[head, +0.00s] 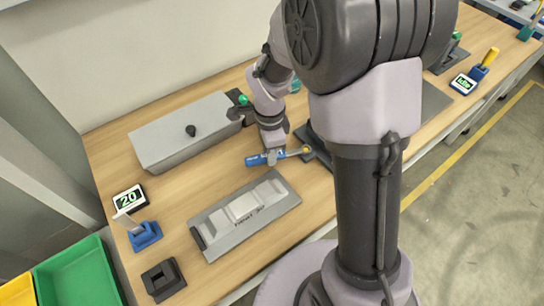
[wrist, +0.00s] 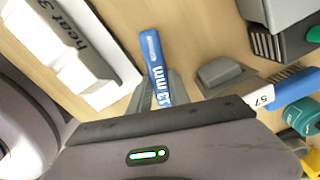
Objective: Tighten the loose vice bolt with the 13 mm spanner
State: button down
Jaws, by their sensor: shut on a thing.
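My gripper (head: 272,152) is shut on the blue handle of the 13 mm spanner (head: 254,160), above the middle of the bench. The spanner lies roughly level, its grey shank running right to a small yellow-orange spot near a dark plate (head: 312,138). In the wrist view the blue spanner handle (wrist: 152,48) points up between the fingers, with "3 mm" readable on it. The spanner's jaw end is hidden there. The vice and its loose bolt cannot be made out clearly; my arm covers much of that area, so I cannot tell whether the spanner touches the bolt.
A grey tray (head: 210,246) with pale ingots lies in front. A "20" display (head: 129,198), black block (head: 163,279) and green crate (head: 80,275) are at left. Bare wood separates box and tray.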

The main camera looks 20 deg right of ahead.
jog(key=shift+w+d+m+b, duration=0.1)
jog(key=shift+w+m+b, duration=0.25)
jog(key=shift+w+m, duration=0.8)
jog(key=shift+s, duration=0.1)
jog(key=shift+s+n, duration=0.4)
jog(key=shift+n, duration=0.05)
jog(key=c, duration=2)
grip_release()
grip_shut()
jog(key=shift+r, duration=0.1)
